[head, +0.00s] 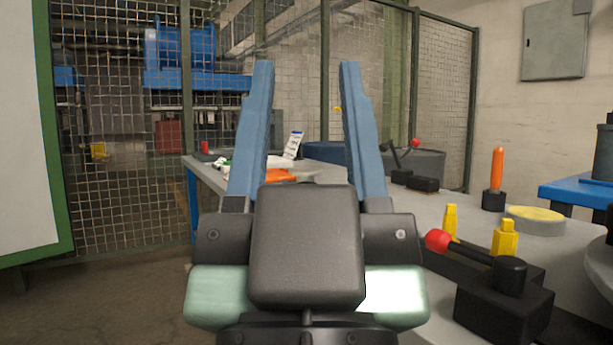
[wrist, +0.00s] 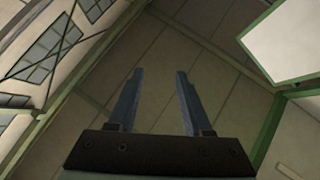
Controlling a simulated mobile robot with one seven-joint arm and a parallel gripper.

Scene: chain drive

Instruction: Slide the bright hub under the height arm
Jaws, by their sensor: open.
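My gripper (head: 306,68) stands upright close in front of the head view, its two blue fingers wide apart with nothing between them. In the wrist view my gripper (wrist: 158,72) is also open and empty, facing the ceiling. A small black stand with a thin arm and red knob (head: 407,165) sits toward the back of the grey bench, right of my fingers; it may be the height arm, but I cannot tell for sure. I cannot pick out the bright hub with certainty; my gripper hides part of the bench.
The grey bench (head: 470,213) carries a black lever fixture with a red ball (head: 505,300), yellow pegs (head: 504,238), an orange-handled post (head: 496,178) and a yellow-topped disc (head: 535,216). A grey bin (head: 425,162) is behind. A green-framed white panel (head: 25,130) stands left.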

